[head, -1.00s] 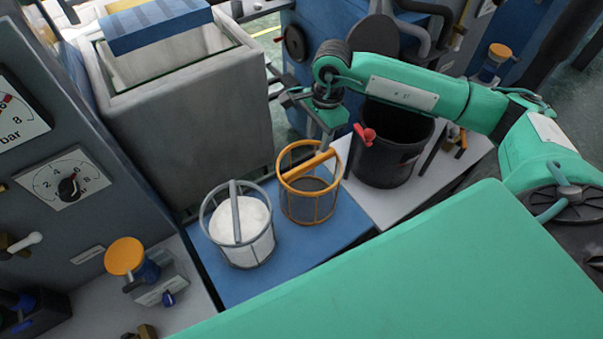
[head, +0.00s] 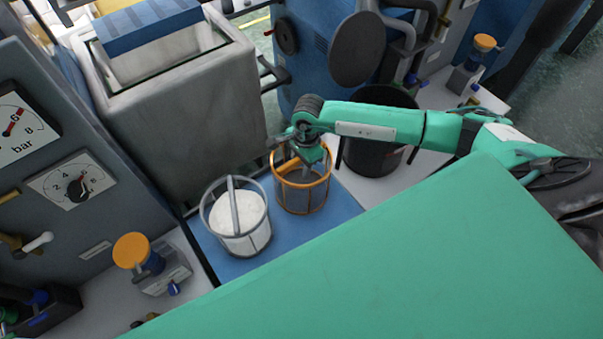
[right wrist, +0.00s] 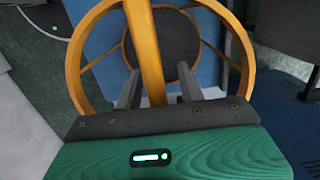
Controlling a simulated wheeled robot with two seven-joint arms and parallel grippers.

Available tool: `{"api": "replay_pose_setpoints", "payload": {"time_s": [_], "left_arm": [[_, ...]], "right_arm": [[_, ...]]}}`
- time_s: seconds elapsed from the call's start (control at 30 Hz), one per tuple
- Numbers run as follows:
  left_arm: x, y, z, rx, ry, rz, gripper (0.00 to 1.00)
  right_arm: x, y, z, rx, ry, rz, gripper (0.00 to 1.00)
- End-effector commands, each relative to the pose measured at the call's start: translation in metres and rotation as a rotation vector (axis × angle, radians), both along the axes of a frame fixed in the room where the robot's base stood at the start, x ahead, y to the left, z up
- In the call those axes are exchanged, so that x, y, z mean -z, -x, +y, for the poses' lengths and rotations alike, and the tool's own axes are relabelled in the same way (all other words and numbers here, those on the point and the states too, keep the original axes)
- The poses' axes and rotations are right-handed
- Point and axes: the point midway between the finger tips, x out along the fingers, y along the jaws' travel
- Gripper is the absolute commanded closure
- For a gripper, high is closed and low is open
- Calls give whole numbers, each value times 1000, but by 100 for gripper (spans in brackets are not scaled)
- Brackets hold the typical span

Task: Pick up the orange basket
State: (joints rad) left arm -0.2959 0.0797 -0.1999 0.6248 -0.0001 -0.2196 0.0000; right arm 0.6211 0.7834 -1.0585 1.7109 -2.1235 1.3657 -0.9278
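The orange basket (head: 303,203) stands upright on the blue surface (head: 339,202), right of a grey basket (head: 264,229) with white contents. My right gripper (head: 308,155) is directly over the orange basket, at its handle, and hides part of the handle and rim in the head view. In the right wrist view the orange basket's handle (right wrist: 146,45) runs between the two fingers of my right gripper (right wrist: 158,83). The fingers are apart, with a gap showing on both sides of the handle. The basket's dark round bottom shows beyond. My left gripper is not in view.
A large grey tank (head: 190,125) stands behind the baskets. A black bucket (head: 372,158) is just right of the orange basket, under my right arm. A panel with gauges (head: 75,187) is at the left.

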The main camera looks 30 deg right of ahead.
Motion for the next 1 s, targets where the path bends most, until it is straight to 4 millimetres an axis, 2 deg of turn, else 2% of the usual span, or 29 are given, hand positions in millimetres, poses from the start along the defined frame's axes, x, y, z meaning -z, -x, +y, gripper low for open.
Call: {"api": "replay_pose_setpoints", "payload": {"time_s": [0.27,0.5,0.87,1.0], "left_arm": [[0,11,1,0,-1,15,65],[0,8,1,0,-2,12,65],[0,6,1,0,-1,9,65],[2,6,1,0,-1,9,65]], "right_arm": [[5,0,1,0,0,-1,61],[5,0,1,0,0,-1,100],[4,-1,0,0,0,-2,100],[-3,-1,1,-1,-1,-3,100]]}}
